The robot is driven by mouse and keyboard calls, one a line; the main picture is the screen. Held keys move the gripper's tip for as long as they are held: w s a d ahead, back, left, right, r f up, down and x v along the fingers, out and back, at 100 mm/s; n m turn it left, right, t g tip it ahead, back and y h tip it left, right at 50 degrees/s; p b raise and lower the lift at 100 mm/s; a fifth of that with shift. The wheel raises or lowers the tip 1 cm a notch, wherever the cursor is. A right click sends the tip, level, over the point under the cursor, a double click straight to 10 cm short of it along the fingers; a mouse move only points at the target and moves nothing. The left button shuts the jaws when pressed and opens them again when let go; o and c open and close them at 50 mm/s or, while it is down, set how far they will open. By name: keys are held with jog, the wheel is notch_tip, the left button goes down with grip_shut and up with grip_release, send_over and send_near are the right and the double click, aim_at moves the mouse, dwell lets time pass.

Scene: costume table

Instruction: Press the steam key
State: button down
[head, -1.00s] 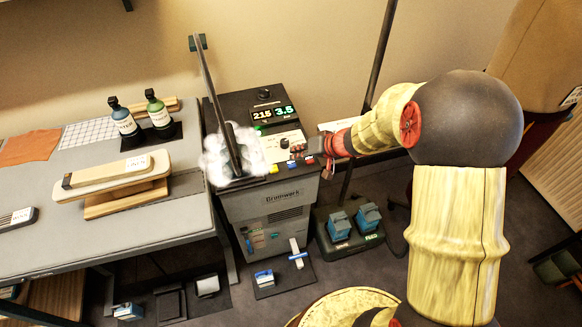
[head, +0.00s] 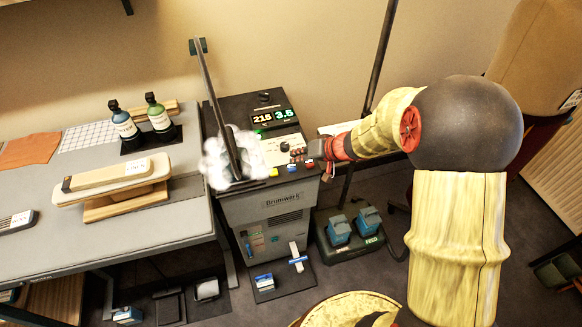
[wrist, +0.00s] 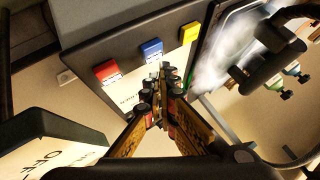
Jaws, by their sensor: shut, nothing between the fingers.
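Three small keys sit along the front edge of the dark machine top: yellow (head: 274,171), blue (head: 292,168) and red (head: 309,164). The wrist view also shows the red key (wrist: 107,73), blue key (wrist: 152,48) and yellow key (wrist: 189,33) in a row. Their labels are too small to read, so I cannot tell which is the steam key. My gripper (head: 299,155) is shut and empty, just behind the blue and red keys. In the wrist view its fingertips (wrist: 165,82) meet near the row; contact with a key cannot be told.
White steam (head: 219,163) surrounds the raised dark arm (head: 213,95) on the machine's left. A lit display (head: 273,115) and a knob are behind the keys. Blue pedals (head: 353,228) stand on the floor to the right. A grey table (head: 100,236) adjoins on the left.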

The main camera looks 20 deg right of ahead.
jog(key=shift+f+b, duration=0.9)
jog(key=shift+b, duration=0.8)
dwell(1.0)
jog(key=shift+r, duration=0.15)
jog(key=shift+r+p, duration=0.3)
jog(key=shift+r, duration=0.5)
jog(key=shift+r, duration=0.1)
jog(key=shift+r+p, duration=1.05)
jog(key=shift+r, duration=1.85)
